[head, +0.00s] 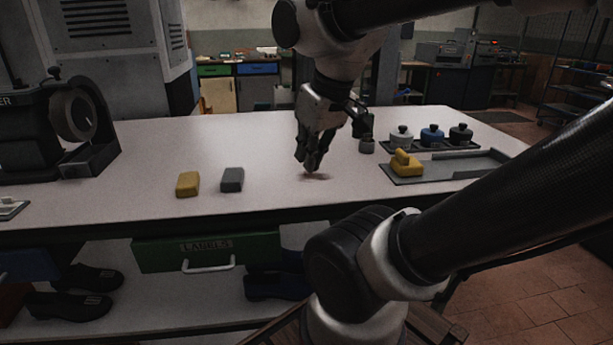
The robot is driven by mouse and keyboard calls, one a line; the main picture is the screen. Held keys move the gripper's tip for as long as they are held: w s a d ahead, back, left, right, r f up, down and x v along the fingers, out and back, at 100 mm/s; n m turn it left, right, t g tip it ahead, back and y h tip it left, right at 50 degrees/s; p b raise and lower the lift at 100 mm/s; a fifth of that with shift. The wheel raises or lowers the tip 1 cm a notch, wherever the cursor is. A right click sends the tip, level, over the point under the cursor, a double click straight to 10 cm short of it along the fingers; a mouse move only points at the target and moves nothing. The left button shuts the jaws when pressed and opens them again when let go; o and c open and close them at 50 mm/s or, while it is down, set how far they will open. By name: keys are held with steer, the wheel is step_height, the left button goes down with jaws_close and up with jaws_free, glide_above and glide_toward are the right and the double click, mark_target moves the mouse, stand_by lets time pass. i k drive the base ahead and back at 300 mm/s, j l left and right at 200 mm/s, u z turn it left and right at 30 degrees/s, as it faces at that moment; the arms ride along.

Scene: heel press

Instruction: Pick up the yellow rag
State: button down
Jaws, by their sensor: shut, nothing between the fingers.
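A small yellow folded-looking block (187,184), which fits the yellow rag, lies on the pale bench top (250,150) left of centre, near the front edge. A similar dark grey block (232,180) lies just right of it. My gripper (312,167) points down over the middle of the bench, right of both blocks and apart from them. Its fingers are shut and empty, with the tips close to the surface above a small dark shadow.
A grey tray (450,167) with a yellow handled object (404,164) sits at the right. Behind it, a dark holder carries lidded pots, white (401,137), blue (432,136) and black (461,134). A dark machine (60,130) stands at the left. The bench behind the blocks is clear.

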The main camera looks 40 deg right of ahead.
mark_target(188, 184)
steer(key=i+j+z, duration=0.25)
steer(key=z, duration=0.2)
steer(key=i+j+z, duration=0.15)
steer(key=j+z, duration=0.35)
